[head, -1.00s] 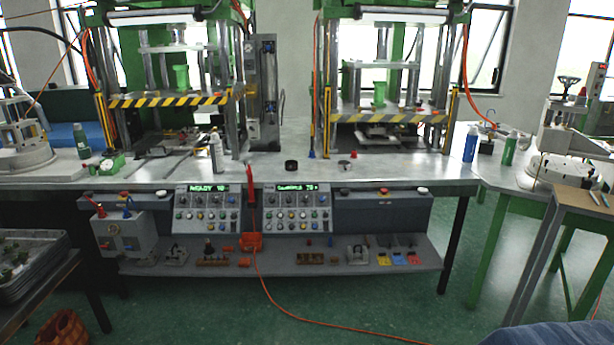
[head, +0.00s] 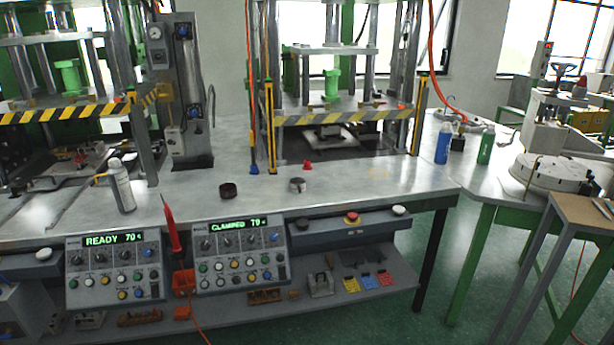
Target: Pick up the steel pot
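A small round steel pot (head: 297,185) stands on the metal bench top (head: 340,186), right of the middle of the bench and in front of the right press. It looks upright, with a bit of dark detail on top that is too small to make out. A dark round pot or ring (head: 228,191) stands to its left, apart from it. Neither of my grippers is in view, and nothing touches the steel pot.
A small red piece (head: 307,166) lies behind the steel pot. Two control panels (head: 240,252) and a red emergency button (head: 352,217) are below the front edge. Striped guards (head: 345,117) cross the presses.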

